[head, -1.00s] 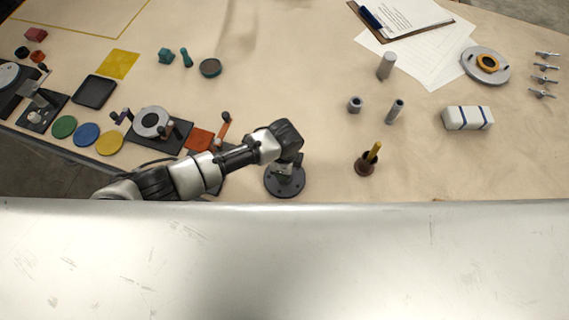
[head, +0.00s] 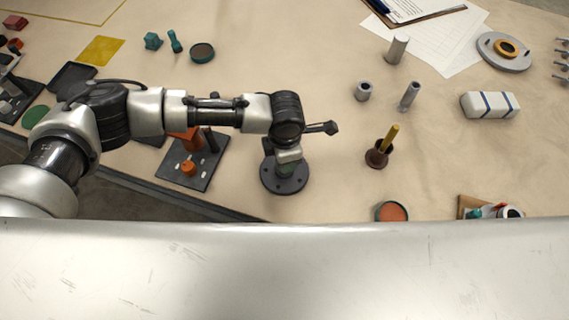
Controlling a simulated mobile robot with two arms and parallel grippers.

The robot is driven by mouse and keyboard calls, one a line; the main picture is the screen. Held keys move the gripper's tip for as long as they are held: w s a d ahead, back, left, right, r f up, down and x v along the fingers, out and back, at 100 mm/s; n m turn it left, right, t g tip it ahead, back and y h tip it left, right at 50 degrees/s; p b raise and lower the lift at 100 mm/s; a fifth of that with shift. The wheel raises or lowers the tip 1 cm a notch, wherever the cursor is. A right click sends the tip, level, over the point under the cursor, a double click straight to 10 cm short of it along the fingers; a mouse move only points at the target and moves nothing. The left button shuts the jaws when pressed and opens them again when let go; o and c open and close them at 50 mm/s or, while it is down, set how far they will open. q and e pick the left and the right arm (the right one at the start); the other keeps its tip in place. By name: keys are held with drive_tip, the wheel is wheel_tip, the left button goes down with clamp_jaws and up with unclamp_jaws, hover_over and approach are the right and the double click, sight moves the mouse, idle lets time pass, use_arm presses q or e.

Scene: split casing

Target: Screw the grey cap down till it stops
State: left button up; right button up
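My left gripper (head: 288,156) points down over a dark round flanged base (head: 285,177) near the table's front edge. The wrist covers the top of this base, so I cannot tell whether the fingers are open or shut, or whether a grey cap is there. A dark rod with a knobbed end (head: 331,128) sticks out to the right beside the wrist. Other grey parts stand apart to the right: a short hollow cylinder (head: 363,91), a slim tube (head: 409,97) and a wider cylinder (head: 397,49). My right gripper is not in view.
A brown holder with a yellow stick (head: 378,158) stands right of the base. A dark plate with orange parts (head: 190,166) lies left. A green-rimmed orange cup (head: 392,211) and a small tray (head: 470,204) sit at the front edge. The table behind the wrist is mostly clear.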

use_arm(q)
drive_tip(key=shift+r+p, duration=0.1)
drive_tip(key=shift+p, duration=0.2)
drive_tip(key=o, duration=1.2)
drive_tip(key=c, duration=0.4)
drive_tip(key=shift+o, duration=0.2)
